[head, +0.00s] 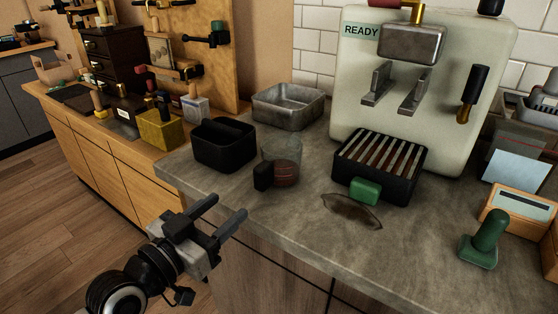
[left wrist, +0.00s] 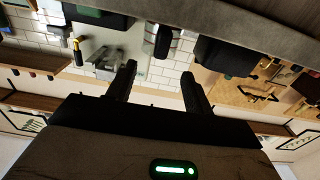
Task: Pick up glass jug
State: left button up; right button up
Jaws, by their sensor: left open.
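The glass jug (head: 283,154) stands upright near the front edge of the grey counter. It is clear, with a black handle at its front left and dark reddish contents low down. My left gripper (head: 229,205) is open and empty, in front of the counter edge, below and left of the jug and apart from it. In the left wrist view, which is upside down, the open fingers (left wrist: 159,74) point toward the counter edge. A black upright shape between them, apparently the jug's handle (left wrist: 163,42), shows beyond. My right gripper is not in view.
A black bin (head: 223,157) stands close left of the jug, and a metal pan (head: 287,116) behind it. The machine's slatted drip tray (head: 365,175), a green block (head: 366,190) and a dark oval dish (head: 351,212) lie to the right. A green tamper-like tool (head: 484,239) stands further right.

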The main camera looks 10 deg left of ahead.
aim_at(257, 180)
pick_arm(q)
jog(key=x, duration=0.7)
jog(key=shift+p, duration=0.3)
jog(key=shift+p+x, duration=0.35)
jog(key=shift+x, duration=2.4)
jog(key=shift+w+a, duration=0.1)
jog(key=shift+a, duration=0.1)
grip_shut()
